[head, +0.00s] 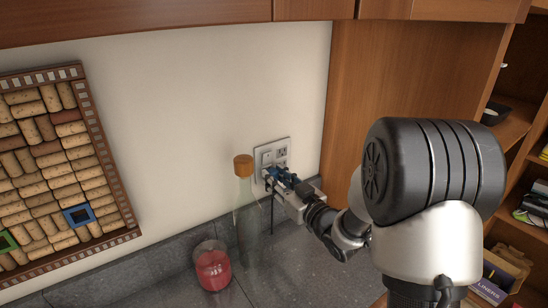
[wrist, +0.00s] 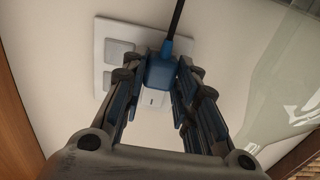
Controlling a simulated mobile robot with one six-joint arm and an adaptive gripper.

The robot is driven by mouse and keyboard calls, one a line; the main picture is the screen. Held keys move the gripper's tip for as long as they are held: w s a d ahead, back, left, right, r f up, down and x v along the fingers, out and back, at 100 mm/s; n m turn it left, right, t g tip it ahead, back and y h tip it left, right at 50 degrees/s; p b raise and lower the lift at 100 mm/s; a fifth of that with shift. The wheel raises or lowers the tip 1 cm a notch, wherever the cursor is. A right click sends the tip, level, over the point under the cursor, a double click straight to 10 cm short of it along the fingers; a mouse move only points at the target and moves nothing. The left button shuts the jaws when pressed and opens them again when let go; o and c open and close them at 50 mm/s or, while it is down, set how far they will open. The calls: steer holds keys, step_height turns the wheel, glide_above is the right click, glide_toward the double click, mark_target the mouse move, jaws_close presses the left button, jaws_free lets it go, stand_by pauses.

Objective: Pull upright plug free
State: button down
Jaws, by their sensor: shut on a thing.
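A blue plug (wrist: 162,72) with a black cable sits in front of the wall socket plate (wrist: 114,48) in the wrist view. My gripper (wrist: 158,80) is shut on it, with one finger on each side. In the head view my gripper (head: 284,177) reaches the socket plate (head: 266,156) from the right, and the plug is mostly hidden by the fingers. The cable (head: 271,215) hangs down below the plate. I cannot tell whether there is a gap between plug and plate.
A clear bottle with a cork (head: 243,166) stands just left of my gripper. A red candle in a glass (head: 213,269) stands nearer on the grey counter (head: 330,278). A wooden cabinet side (head: 365,110) rises to the right. A cork board (head: 50,165) hangs at left.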

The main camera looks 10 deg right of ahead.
steer(key=shift+b+v, duration=0.55)
steer(key=shift+v, duration=2)
